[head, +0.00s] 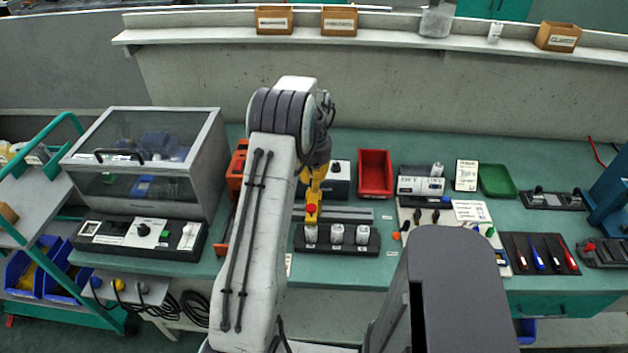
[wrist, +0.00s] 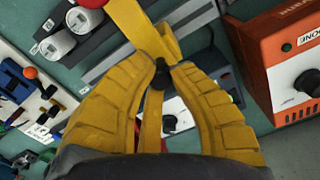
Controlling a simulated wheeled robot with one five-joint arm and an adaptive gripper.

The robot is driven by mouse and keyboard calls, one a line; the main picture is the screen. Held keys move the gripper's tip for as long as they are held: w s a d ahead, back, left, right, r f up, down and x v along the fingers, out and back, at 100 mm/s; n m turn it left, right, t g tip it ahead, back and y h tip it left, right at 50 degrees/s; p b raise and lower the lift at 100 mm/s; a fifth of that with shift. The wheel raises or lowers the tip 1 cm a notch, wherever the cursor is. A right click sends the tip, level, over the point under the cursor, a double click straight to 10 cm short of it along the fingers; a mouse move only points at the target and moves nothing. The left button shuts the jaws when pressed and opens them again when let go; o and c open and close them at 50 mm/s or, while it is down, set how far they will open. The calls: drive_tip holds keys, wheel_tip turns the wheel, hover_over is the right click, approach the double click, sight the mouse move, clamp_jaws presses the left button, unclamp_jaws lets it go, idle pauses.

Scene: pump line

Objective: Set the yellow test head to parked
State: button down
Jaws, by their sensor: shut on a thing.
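The yellow test head (head: 312,195) is a yellow arm with a red part, over the left end of a black block (head: 345,248). The block carries three white-topped cylinders, and the head is over the leftmost one. In the wrist view the test head (wrist: 132,22) runs across the top, with its red part at the upper edge. My gripper (wrist: 161,68) is shut on its small black knob, between the fingertips. In the head view my gripper (head: 317,172) is partly hidden by my arm. Two cylinders show in the wrist view (wrist: 57,45); the other is hidden.
A grey rail (head: 350,213) lies behind the block. An orange box with a black dial (wrist: 295,75) stands close on one side. A red tray (head: 375,174) and a white box with a knob (head: 338,178) stand behind. A clear-lidded cabinet (head: 150,160) is at left.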

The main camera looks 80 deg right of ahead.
drive_tip(key=shift+w+d, duration=0.1)
drive_tip(key=w, duration=0.7)
drive_tip(key=shift+a+b, duration=0.25)
drive_tip(key=shift+b, duration=0.15)
drive_tip(key=shift+w, duration=0.1)
drive_tip(key=c, duration=1.2)
unclamp_jaws()
drive_tip(key=shift+w+f, duration=0.1)
drive_tip(key=shift+w, duration=0.05)
drive_tip(key=shift+o, duration=0.4)
wheel_tip(320, 180, up, 12)
